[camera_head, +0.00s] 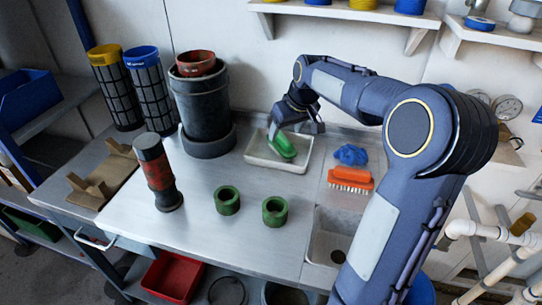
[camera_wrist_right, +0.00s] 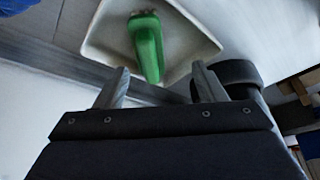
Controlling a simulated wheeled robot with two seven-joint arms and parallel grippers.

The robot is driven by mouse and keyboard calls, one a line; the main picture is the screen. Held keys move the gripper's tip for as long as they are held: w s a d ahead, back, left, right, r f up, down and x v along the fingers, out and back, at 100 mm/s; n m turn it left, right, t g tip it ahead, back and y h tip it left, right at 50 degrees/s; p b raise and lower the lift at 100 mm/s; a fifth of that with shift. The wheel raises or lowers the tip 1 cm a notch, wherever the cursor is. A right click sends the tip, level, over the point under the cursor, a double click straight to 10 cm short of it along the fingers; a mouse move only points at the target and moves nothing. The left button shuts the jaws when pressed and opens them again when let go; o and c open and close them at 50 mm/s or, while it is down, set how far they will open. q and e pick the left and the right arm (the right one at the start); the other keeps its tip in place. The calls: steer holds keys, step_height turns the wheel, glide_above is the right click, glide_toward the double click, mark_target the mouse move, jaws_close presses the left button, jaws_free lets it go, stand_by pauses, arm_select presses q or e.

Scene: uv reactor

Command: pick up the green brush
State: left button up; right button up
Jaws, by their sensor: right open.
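The green brush (camera_head: 283,146) lies in a shallow white tray (camera_head: 262,160) towards the back of the metal bench. In the right wrist view the brush (camera_wrist_right: 148,50) shows just beyond the fingertips, with the tray (camera_wrist_right: 99,40) around it. My right gripper (camera_wrist_right: 157,80) is open, and the brush lies ahead of the gap between its fingers. In the head view my right gripper (camera_head: 296,130) is right over the tray and partly hides the brush. I cannot tell whether a finger touches it. My left gripper is not in view.
An orange brush (camera_head: 350,179) and a blue cloth (camera_head: 350,154) lie right of the tray. Two green rings (camera_head: 228,200) and a dark red-banded cylinder (camera_head: 158,172) stand in front and left. A large black cylinder (camera_head: 202,105) stands left of the tray. A sink (camera_head: 330,238) is at the right.

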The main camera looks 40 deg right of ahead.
mark_target(282, 136)
steer(key=w+d+f, duration=0.1)
steer(key=w+f, duration=0.1)
steer(key=f, duration=0.1)
steer(key=shift+w+d+f+b, duration=0.1)
steer(key=shift+w+d+b, duration=0.2)
steer(key=shift+w+d, duration=0.1)
steer(key=b+x, duration=0.1)
steer(key=x, duration=0.5)
steer(key=shift+w+d, duration=0.1)
steer(key=shift+d, duration=0.05)
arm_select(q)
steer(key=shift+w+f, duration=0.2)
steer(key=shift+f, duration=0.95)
arm_select(e)
steer(key=shift+c, duration=0.2)
steer(key=c, duration=1.1)
steer(key=shift+c, duration=0.2)
steer(key=shift+r, duration=0.2)
